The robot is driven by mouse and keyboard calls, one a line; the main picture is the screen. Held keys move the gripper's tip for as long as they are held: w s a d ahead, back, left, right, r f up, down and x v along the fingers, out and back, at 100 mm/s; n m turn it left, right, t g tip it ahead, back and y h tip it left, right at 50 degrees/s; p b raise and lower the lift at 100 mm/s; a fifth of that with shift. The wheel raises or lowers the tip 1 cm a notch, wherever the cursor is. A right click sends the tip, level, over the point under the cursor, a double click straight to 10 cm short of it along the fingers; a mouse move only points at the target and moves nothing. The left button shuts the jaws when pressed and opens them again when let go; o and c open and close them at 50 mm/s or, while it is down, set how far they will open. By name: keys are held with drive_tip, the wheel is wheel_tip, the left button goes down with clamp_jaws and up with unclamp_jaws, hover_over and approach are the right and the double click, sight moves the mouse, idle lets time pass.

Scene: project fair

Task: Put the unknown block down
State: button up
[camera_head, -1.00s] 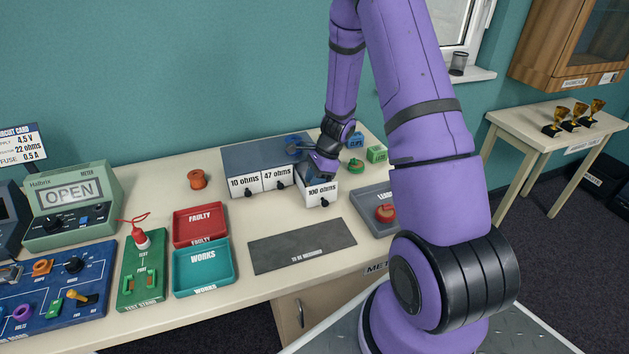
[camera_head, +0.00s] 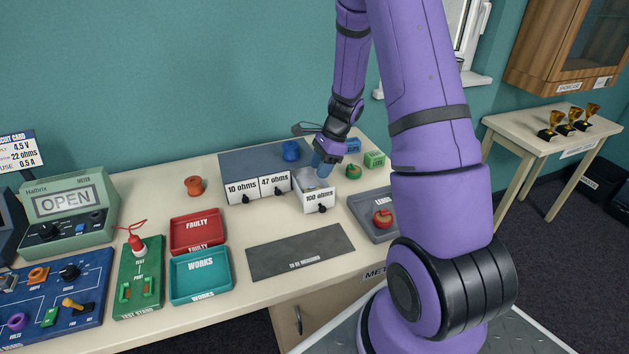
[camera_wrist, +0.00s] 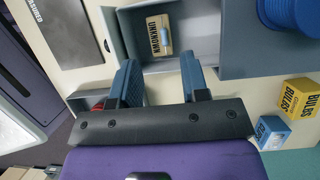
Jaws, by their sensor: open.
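The unknown block (camera_wrist: 159,36) is a small tan block with a dark label reading UNKNOWN and a pale blue part on its side. In the wrist view it lies inside the grey pulled-out drawer (camera_wrist: 203,20), apart from my fingers. The head view shows this drawer, labelled 100 ohms (camera_head: 318,208), standing out from the cabinet; I cannot make out the block there. My gripper (camera_wrist: 161,72) is open and empty, its blue fingers spread near the drawer's edge. In the head view my gripper (camera_head: 322,165) is above the drawer's back part.
The grey mat (camera_head: 300,252) marked TO BE MEASURED is bare. A blue spool (camera_head: 291,151) stands on the cabinet (camera_head: 250,160). The red FAULTY tray (camera_head: 197,232) and the teal WORKS tray (camera_head: 201,276) look empty. A grey tray (camera_head: 362,215) with a red item is right of the drawer.

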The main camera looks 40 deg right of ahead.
drive_tip(key=v, duration=0.4)
drive_tip(key=shift+d+r, duration=0.15)
drive_tip(key=shift+r, duration=0.1)
drive_tip(key=s+a+r+n+t+h, duration=0.1)
drive_tip(key=s+a+r+n, duration=0.35)
drive_tip(key=r, duration=0.45)
drive_tip(key=s+a+r+n, duration=0.3)
drive_tip(key=a+r+n, duration=0.25)
drive_tip(key=r, duration=0.35)
drive_tip(key=s+a+r+n+t+h, duration=0.1)
drive_tip(key=s+a+r+n, duration=0.2)
drive_tip(key=s, duration=0.5)
drive_tip(key=s+a+r+n+t+h, duration=0.2)
drive_tip(key=s+a+r+n, duration=0.2)
drive_tip(key=s+r+n, duration=0.2)
drive_tip(key=s+n, duration=0.2)
drive_tip(key=s, duration=0.1)
drive_tip(key=shift+s+r, duration=0.25)
drive_tip(key=shift+r, duration=0.05)
drive_tip(key=shift+c, duration=0.4)
